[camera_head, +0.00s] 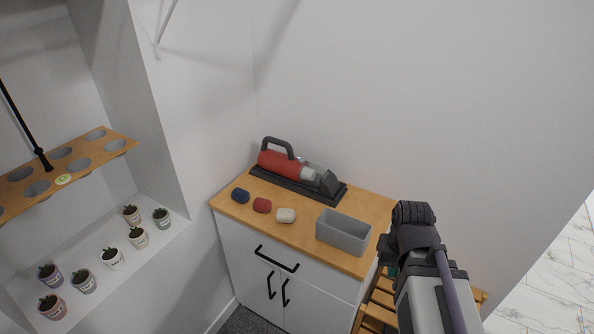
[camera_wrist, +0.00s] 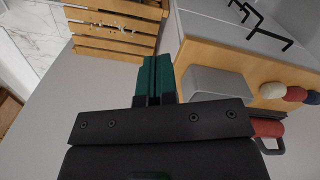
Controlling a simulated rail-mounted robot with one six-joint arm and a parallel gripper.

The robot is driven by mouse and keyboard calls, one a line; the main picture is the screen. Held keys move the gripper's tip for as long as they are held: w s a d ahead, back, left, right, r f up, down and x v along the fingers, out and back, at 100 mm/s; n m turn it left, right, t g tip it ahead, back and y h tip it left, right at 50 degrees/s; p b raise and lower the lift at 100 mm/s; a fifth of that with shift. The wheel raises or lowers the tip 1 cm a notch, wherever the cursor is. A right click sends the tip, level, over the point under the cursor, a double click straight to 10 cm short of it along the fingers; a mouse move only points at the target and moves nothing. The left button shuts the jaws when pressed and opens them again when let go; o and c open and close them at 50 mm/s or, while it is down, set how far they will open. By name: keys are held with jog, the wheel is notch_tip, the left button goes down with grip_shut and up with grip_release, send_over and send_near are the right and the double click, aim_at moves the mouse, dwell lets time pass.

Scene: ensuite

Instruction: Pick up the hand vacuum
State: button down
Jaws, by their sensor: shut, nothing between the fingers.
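The hand vacuum (camera_head: 279,163) has a red body, a dark loop handle and a grey, dark-tipped front. It lies in a dark base (camera_head: 265,178) at the back of the wooden cabinet top, against the wall. In the wrist view, part of its red body (camera_wrist: 268,128) and its handle show at lower right, partly hidden by my gripper housing. My gripper (camera_wrist: 155,76) has its teal fingers together and empty. It is apart from the vacuum, to its right in the head view, beyond the cabinet's right end.
A grey open bin (camera_head: 343,232) stands at the cabinet top's right front. Blue (camera_head: 240,195), red (camera_head: 262,205) and white (camera_head: 286,215) rounded pieces lie in front of the vacuum. A slatted wooden stool (camera_wrist: 115,25) stands beside the cabinet. Several small pots sit in the left niche.

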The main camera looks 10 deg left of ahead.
jog(key=c, duration=1.8)
grip_release()
jog(key=o, duration=1)
